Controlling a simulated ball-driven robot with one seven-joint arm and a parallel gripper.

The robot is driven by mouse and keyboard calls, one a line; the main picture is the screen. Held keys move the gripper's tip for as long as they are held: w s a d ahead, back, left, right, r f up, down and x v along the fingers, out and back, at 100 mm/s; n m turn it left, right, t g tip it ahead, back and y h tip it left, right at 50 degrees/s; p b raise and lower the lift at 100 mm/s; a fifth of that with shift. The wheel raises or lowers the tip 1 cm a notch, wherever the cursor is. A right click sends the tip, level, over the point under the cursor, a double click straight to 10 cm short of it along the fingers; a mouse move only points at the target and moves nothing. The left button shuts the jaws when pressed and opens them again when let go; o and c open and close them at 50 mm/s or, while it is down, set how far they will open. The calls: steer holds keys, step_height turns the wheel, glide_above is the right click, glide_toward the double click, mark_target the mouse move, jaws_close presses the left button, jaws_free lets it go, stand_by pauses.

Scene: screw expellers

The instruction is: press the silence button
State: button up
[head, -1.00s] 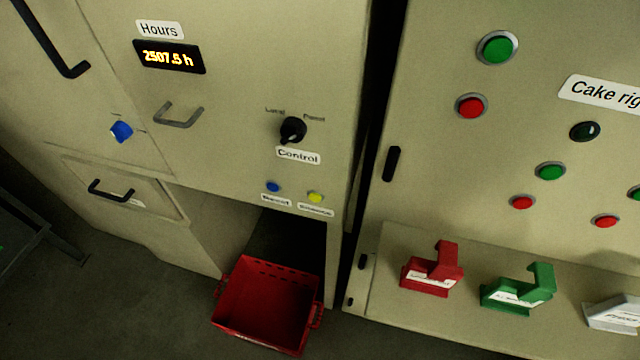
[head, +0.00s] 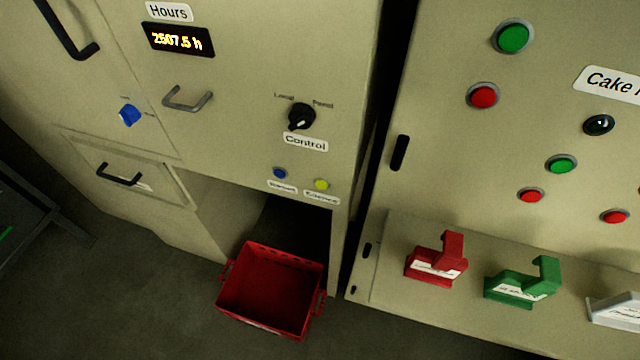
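A small yellow button (head: 321,184) sits low on the left cabinet's front. The label under it (head: 321,197) is small and blurred; it seems to read "Silence". A blue button (head: 279,173) is just left of it, with its own blurred label, perhaps "Reset". Both are below the black Control selector knob (head: 301,116). My gripper is not in view.
A red crate (head: 228,301) stands on the floor below the buttons, in front of a dark opening. The right cabinet has green and red buttons, and red (head: 437,262) and green (head: 524,284) holders on its ledge. A blue knob (head: 130,115) and handles are at left.

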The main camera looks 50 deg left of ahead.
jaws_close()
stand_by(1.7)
